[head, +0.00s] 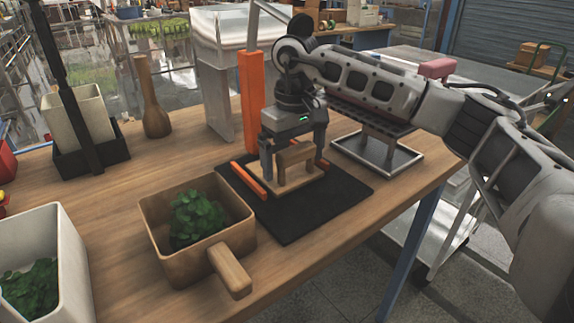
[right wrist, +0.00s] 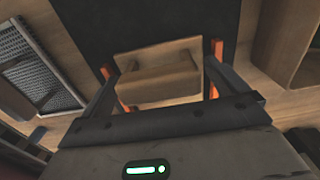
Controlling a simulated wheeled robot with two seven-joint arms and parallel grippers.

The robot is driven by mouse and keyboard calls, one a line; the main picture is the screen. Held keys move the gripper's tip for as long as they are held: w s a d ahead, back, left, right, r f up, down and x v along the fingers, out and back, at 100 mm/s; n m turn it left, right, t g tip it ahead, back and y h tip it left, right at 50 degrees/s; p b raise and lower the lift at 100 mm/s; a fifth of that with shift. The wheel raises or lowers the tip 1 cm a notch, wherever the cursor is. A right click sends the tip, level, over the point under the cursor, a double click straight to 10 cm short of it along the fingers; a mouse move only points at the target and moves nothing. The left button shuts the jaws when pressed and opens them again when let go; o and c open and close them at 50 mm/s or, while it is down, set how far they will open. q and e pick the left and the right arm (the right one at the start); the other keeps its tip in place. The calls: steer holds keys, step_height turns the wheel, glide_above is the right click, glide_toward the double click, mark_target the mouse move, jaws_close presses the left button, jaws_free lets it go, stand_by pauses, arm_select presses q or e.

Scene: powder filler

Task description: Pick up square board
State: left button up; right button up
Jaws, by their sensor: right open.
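The square board (head: 302,180) is a light wooden plate with a raised wooden handle block (head: 297,155). It lies on a black mat (head: 318,209) between orange rails (head: 248,180). My right gripper (head: 291,164) is open and points down over the board, with its fingers on either side of the handle. In the right wrist view the handle block (right wrist: 158,82) sits between the spread fingers of my right gripper (right wrist: 163,88), with a gap on both sides. Part of the board is hidden by the gripper. My left gripper is not in view.
A wooden box with a handle (head: 228,268) holding green leaves stands in front of the mat. A metal-framed tray (head: 378,157) is right of it. An orange post (head: 251,95) rises behind the mat. A white container (head: 38,240) is at the left.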

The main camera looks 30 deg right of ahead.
steer(key=shift+f, duration=0.65)
steer(key=c, duration=1.1)
